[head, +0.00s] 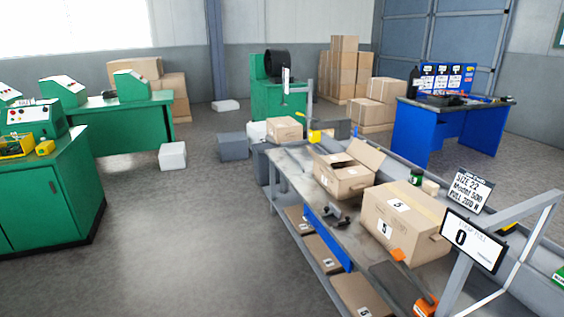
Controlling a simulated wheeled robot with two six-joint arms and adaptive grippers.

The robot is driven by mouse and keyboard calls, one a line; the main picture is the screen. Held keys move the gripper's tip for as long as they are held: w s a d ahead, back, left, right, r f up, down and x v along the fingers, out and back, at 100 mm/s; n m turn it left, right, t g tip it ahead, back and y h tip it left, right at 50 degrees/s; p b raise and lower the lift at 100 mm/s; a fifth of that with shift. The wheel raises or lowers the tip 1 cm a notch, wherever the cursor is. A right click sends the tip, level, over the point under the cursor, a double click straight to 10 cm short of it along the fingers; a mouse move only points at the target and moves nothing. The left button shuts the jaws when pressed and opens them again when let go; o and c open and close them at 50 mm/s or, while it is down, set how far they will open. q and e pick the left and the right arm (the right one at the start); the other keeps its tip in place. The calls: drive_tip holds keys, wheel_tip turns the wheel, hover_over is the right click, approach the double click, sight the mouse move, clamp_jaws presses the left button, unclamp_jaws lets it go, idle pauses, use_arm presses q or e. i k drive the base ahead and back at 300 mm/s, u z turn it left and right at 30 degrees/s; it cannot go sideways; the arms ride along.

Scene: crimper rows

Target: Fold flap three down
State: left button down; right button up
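An open cardboard box (347,186) stands on the grey workbench, with a small label on its front. One flap (369,153) at its back right stands up and leans outward. Another flap (330,159) shows at its left side, and the dark inside shows between them. I cannot read any flap number. A larger cardboard box (375,219) stands nearer on the same bench, its top closed, with white number labels on top and front. Neither of my grippers shows in the head view.
The workbench (308,176) holds a dark tool (335,216) and an orange-handled tool (398,256). A screen (474,241) reading 0 stands at the right. Flat boxes (324,253) lie on the lower shelf. Open floor (190,240) lies left of the bench.

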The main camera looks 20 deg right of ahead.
sight(327, 166)
drive_tip(key=u, duration=0.05)
drive_tip(key=i, duration=1.25)
drive_tip(key=z, duration=0.4)
drive_tip(key=i, duration=0.9)
drive_tip(key=z, duration=0.65)
